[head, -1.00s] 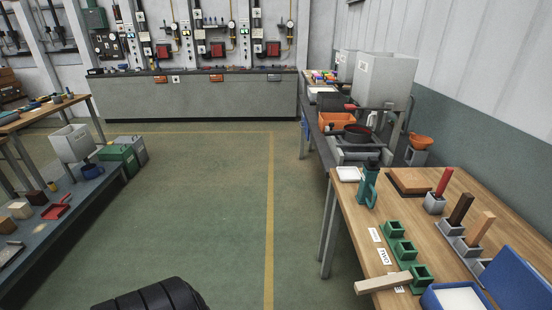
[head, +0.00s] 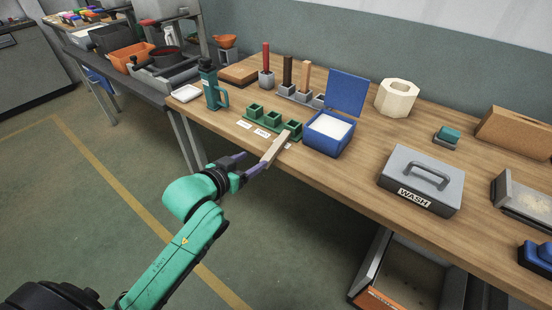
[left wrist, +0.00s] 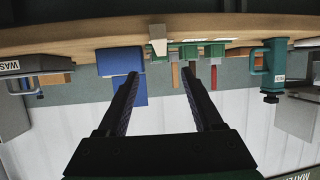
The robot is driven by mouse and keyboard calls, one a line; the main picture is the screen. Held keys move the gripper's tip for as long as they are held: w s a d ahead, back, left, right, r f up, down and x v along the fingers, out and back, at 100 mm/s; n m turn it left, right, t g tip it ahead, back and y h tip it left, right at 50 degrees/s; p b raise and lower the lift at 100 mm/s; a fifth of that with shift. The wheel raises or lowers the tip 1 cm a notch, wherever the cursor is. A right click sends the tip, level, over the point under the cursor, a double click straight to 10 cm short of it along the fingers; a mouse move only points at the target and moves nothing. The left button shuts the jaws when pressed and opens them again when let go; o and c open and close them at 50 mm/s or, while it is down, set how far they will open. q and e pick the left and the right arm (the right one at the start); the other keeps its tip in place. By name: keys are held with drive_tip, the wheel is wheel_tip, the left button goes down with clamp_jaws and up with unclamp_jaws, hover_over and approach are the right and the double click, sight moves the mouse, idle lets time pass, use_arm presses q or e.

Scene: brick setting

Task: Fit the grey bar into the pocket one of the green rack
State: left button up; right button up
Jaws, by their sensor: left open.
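The bar (head: 277,148), pale greyish-beige, lies by the near end of the green rack (head: 270,126) and juts over the table's front edge. Whether it touches the rack is unclear. The rack has three square pockets, with white labels (head: 262,133) along its front. My left gripper (head: 252,163) is open and empty, just off the table edge by the bar's outer end. In the left wrist view, which is upside down, the bar's end (left wrist: 158,41) shows beyond and between the open fingers (left wrist: 160,75). My right gripper is not in view.
A blue open box (head: 328,138) stands right of the rack, and a teal bottle-like tool (head: 211,88) stands left. Behind are red, dark brown and tan bars in grey holders (head: 287,93). A grey WASH box (head: 421,180) sits farther right. The floor in front is open.

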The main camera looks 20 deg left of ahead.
use_arm(q)
approach(274, 148)
drive_tip(key=p+x, duration=0.1)
drive_tip(key=x, duration=0.4)
drive_tip(key=shift+w+d+r, duration=0.15)
drive_tip(key=shift+r, duration=0.05)
drive_tip(key=x, duration=0.5)
drive_tip(key=shift+w+f, duration=0.25)
drive_tip(key=shift+f, duration=0.1)
drive_tip(key=shift+w+f, duration=0.1)
drive_tip(key=shift+w, duration=0.05)
drive_tip(key=shift+c, duration=0.9)
clamp_jaws()
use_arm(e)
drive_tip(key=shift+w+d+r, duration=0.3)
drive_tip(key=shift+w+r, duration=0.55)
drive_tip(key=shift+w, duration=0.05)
